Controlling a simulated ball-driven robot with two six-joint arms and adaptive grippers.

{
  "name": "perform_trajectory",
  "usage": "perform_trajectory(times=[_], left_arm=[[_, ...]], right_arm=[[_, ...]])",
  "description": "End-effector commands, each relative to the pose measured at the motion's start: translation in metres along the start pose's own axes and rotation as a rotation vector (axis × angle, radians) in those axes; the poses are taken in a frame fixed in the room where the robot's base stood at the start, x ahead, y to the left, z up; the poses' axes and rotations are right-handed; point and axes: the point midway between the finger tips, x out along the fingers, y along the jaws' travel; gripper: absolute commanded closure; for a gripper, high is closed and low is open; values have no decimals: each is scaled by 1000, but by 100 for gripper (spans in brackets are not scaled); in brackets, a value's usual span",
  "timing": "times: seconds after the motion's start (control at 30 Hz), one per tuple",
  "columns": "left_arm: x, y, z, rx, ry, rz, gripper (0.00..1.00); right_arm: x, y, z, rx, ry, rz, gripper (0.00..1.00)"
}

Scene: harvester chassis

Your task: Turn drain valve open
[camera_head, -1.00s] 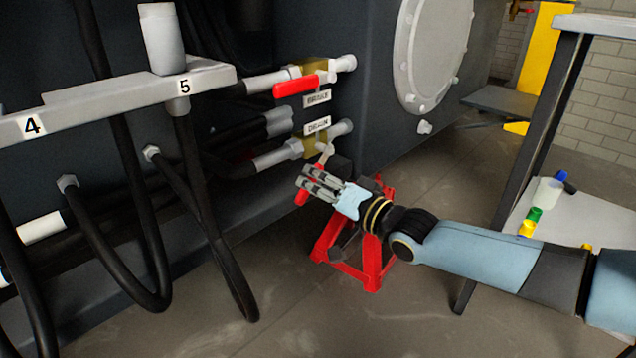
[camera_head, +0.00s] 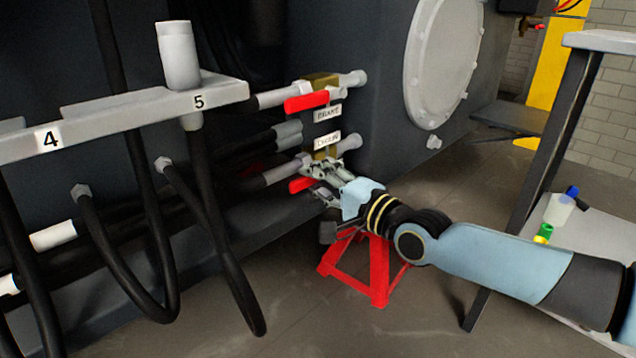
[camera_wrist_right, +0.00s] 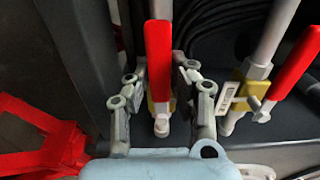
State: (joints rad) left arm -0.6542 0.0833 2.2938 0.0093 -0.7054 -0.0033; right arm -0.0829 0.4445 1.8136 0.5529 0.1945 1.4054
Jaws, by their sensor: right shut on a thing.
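The drain valve has a brass body (camera_head: 327,152) under a label (camera_head: 327,140) that seems to read DRAIN. Its red handle (camera_head: 300,184) lies roughly along its grey pipe (camera_head: 283,174), pointing left. My right gripper (camera_head: 318,182) is at this handle, with its fingers partly covering it. In the right wrist view the red handle (camera_wrist_right: 158,55) stands between the two fingers of my right gripper (camera_wrist_right: 157,82), which is shut on it. My left gripper is not in view.
A similar valve with a red handle (camera_head: 306,102) sits just above. A red stand (camera_head: 372,268) is on the floor below my right wrist. A rail with numbered labels (camera_head: 120,115) and black hoses (camera_head: 215,235) are at left. A table (camera_head: 600,40) stands at right.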

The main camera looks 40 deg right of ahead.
Motion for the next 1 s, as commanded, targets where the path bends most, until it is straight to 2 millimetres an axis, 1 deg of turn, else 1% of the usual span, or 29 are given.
perform_trajectory(times=[0.23, 0.6, 0.63, 0.8, 1.0], left_arm=[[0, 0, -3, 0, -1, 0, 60], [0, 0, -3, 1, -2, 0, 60], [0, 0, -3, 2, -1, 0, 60], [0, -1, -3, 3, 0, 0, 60], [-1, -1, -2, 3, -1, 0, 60]], right_arm=[[-1, 0, 0, 45, 1, 5, 100], [-1, -1, 0, 50, 1, 4, 100], [-1, -1, 0, 50, 1, 4, 78], [0, -2, 0, 47, 1, 3, 56], [0, -2, 0, 45, 1, 2, 55]])
